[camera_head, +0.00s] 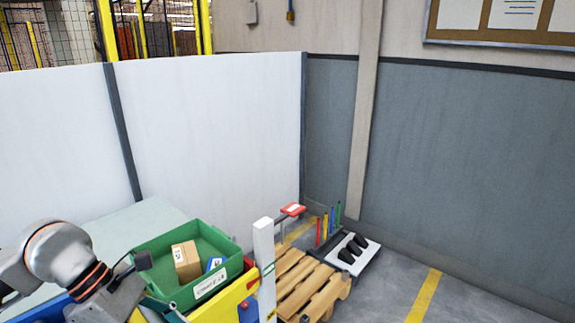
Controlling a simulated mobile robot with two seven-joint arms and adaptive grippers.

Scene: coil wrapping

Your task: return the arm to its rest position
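My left arm (62,255), grey with orange rings, comes in at the lower left and bends down toward the bottom edge. Dark parts (142,261) show at its wrist, beside the left wall of a green bin. I cannot tell whether these are gripper fingers, or whether the gripper is open or shut. My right arm and gripper are out of view.
The green bin (222,240) holds a brown carton (186,262) and a small blue-and-white item (216,264). A white post (265,265) stands right of it. A wooden pallet (318,290) and a black-and-white tray (350,252) lie beyond. Floor at right is clear.

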